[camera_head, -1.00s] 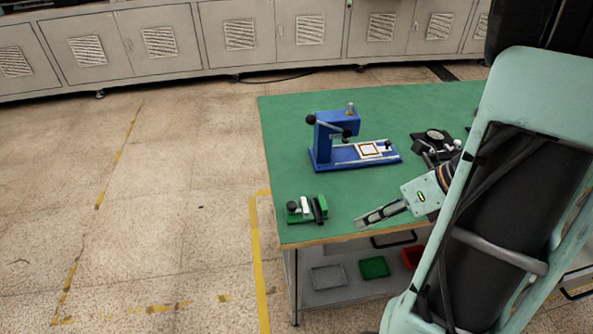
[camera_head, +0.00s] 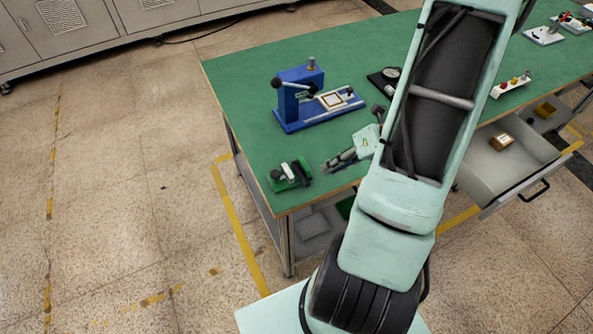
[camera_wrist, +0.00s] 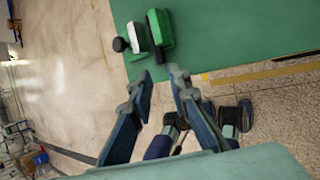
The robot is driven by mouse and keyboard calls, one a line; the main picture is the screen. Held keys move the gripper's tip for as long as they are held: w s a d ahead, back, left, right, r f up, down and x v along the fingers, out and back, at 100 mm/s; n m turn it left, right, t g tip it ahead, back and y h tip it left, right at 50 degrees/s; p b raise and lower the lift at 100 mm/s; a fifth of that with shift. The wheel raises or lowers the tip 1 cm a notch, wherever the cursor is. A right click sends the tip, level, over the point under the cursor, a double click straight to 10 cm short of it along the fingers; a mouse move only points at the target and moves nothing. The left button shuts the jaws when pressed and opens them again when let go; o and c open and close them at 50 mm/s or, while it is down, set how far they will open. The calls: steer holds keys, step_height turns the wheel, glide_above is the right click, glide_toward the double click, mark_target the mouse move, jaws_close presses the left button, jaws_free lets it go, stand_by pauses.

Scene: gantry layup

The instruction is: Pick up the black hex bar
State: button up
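A small green fixture (camera_head: 283,185) stands at the near left corner of the green table (camera_head: 240,95). It carries a white block, a black knob and a dark bar (camera_head: 303,170), which looks like the black hex bar; its hex shape is too small to tell. In the wrist view the dark bar (camera_wrist: 160,27) lies at the fixture's right side, beyond the fingertips. My gripper (camera_head: 334,163) is just right of the fixture, apart from it. In the wrist view my gripper (camera_wrist: 161,75) is open, with nothing between its fingers.
A blue press (camera_head: 297,105) stands behind the fixture, with a black device (camera_head: 385,78) to its right. An open drawer (camera_head: 515,165) with a small box sticks out at the table's front right. The floor left of the table is clear.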

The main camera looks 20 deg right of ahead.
mark_target(307, 180)
steer(key=x, duration=0.9)
steer(key=shift+a, duration=0.15)
jaws_close()
